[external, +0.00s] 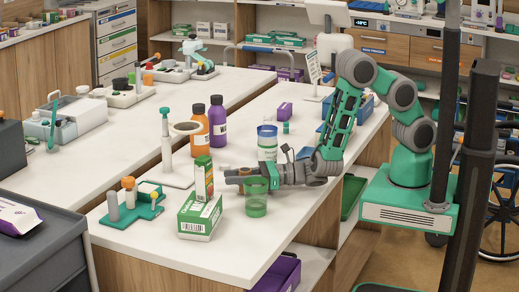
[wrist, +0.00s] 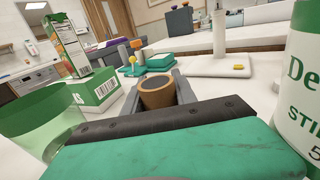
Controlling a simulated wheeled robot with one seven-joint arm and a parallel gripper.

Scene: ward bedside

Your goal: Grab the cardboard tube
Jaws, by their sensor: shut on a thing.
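The cardboard tube (wrist: 157,95) is a short brown open-ended cylinder. In the wrist view it stands between the two grey fingers of my gripper (wrist: 158,92), which are shut on it from both sides. In the external view my gripper (external: 236,176) reaches left, low over the white counter, and only a bit of the brown tube (external: 246,171) shows at its fingers. The tube's lower part is hidden, and I cannot tell whether it touches the counter.
A green translucent cup (external: 256,197) stands close in front of my gripper. A green-and-white box (external: 200,217) and an upright carton (external: 204,177) are left of it. A white labelled bottle (external: 267,148) stands behind. The counter's front right (external: 262,245) is clear.

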